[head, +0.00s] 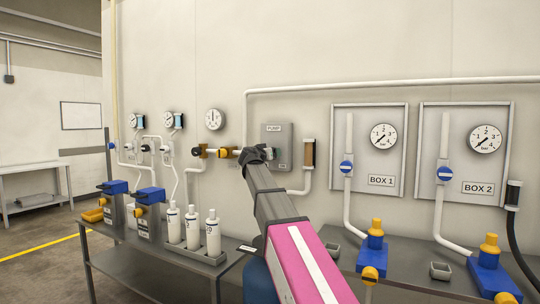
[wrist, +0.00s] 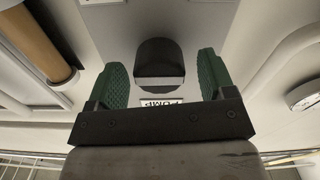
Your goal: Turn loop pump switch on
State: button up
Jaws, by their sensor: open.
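The grey pump box (head: 276,140) with a PUMP label (head: 273,127) is mounted on the wall in the head view. In the wrist view a dark, rounded switch (wrist: 160,62) stands out from the box's grey face. My gripper (wrist: 163,70) is open, with one green-padded finger on each side of the switch and a visible gap on both sides. A small white label (wrist: 160,103), upside down, shows partly behind the gripper's edge. In the head view my gripper (head: 256,153) is at the box's lower left, and I cannot make out the switch there.
A yellow-handled valve (head: 225,152) sits on the pipe left of the box. A brown-filled cylinder (head: 309,154) is close on the right; it also shows in the wrist view (wrist: 35,45). The BOX 1 panel (head: 340,115) is further right. White bottles (head: 213,232) stand below left.

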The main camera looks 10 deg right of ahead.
jog(key=shift+w+d, duration=0.15)
jog(key=shift+w, duration=0.05)
jog(key=c, duration=0.9)
